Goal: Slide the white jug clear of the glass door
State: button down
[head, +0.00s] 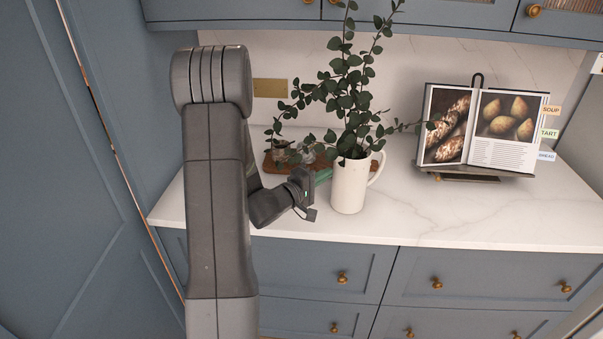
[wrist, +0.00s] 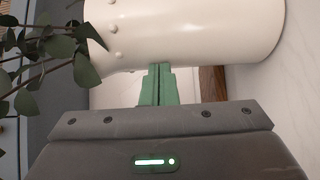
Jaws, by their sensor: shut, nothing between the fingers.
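The white jug (head: 349,190) stands upright on the pale counter, holding leafy green branches (head: 355,85), with its handle to the right. In the wrist view the jug (wrist: 190,30) fills the top of the picture. My gripper (head: 328,175) is at the jug's left side. Its green fingers (wrist: 159,68) are shut with nothing between them, and their tips reach the jug's wall; I cannot tell whether they press on it. A ribbed, glass-like pane (head: 575,5) shows in an upper cabinet door at the top right; most of that door is out of frame.
A wooden board (head: 270,165) with small glass jars (head: 281,150) lies behind my gripper. An open cookbook (head: 478,128) on a stand is to the right. The marble counter (head: 450,215) is clear in front of the cookbook. Leaves spread above and around the jug.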

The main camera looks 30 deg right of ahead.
aim_at(347, 181)
jog(key=s+d, duration=0.1)
jog(key=d, duration=0.1)
jog(key=s+d, duration=0.1)
jog(key=d, duration=0.2)
jog(key=s+d, duration=0.2)
jog(key=shift+s+d+b, duration=0.1)
jog(key=shift+d+b, duration=0.1)
jog(key=shift+b, duration=0.1)
jog(key=shift+a, duration=0.1)
